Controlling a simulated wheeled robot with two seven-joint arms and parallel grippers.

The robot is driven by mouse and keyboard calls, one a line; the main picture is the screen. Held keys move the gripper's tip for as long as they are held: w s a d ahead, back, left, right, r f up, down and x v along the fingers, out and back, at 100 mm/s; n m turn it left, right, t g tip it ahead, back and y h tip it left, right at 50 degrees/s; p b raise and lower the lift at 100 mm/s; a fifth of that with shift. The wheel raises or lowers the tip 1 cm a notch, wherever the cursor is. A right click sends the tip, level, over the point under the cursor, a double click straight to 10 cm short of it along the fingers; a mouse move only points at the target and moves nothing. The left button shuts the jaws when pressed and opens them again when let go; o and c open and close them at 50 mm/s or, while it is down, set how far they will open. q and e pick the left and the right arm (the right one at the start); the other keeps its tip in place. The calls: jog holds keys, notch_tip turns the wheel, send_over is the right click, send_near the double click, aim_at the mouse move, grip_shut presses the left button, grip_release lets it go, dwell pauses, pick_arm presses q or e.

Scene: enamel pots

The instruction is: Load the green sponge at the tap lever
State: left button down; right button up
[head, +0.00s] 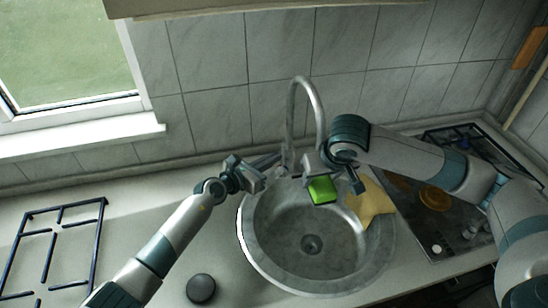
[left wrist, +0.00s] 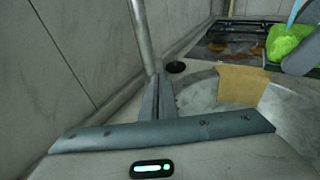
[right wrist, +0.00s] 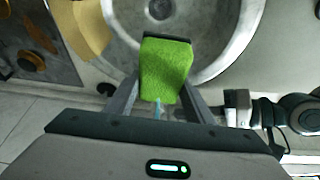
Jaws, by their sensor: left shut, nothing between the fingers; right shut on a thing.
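The bright green sponge (head: 322,190) is held over the sink's back part by my right gripper (head: 313,167), below the tap spout. The right wrist view shows the sponge (right wrist: 166,68) between the fingers, with a dark edge at its far end and a thin pale-blue strip near the gripper. The grey tap (head: 302,95) arches up behind the sink. My left gripper (head: 277,160) is shut and empty beside the tap's base; in the left wrist view its fingers (left wrist: 160,95) are close to the tap column (left wrist: 142,38). I cannot clearly make out the lever.
The round steel sink (head: 253,248) is open below. A tan cloth (head: 372,203) drapes over its right rim. A black round knob-like piece (head: 201,289) lies front left. A dark hob grate (head: 49,256) is at left. A dark hob with orange-brown items (head: 435,198) is at right.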

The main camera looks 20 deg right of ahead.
pick_arm(q)
jog(key=shift+w+d, duration=0.2)
jog(key=shift+d, duration=0.15)
jog(key=shift+r, duration=0.1)
jog(key=shift+w+d+r, duration=0.3)
jog(key=shift+w+d, duration=0.3)
pick_arm(e)
jog(key=shift+a+r, duration=0.1)
jog(key=shift+s+a+r, duration=0.1)
jog(key=shift+s+a, duration=0.1)
pick_arm(q)
jog(key=shift+r, duration=0.25)
pick_arm(e)
jog(key=shift+w, duration=0.1)
pick_arm(q)
jog(key=shift+a, duration=0.1)
pick_arm(e)
jog(key=shift+d, duration=0.15)
jog(key=shift+w+d+f, duration=0.15)
jog(key=shift+d+f, duration=0.05)
jog(key=shift+d, duration=0.05)
pick_arm(q)
jog(key=v, duration=1.4)
pick_arm(e)
jog(key=shift+a, duration=0.15)
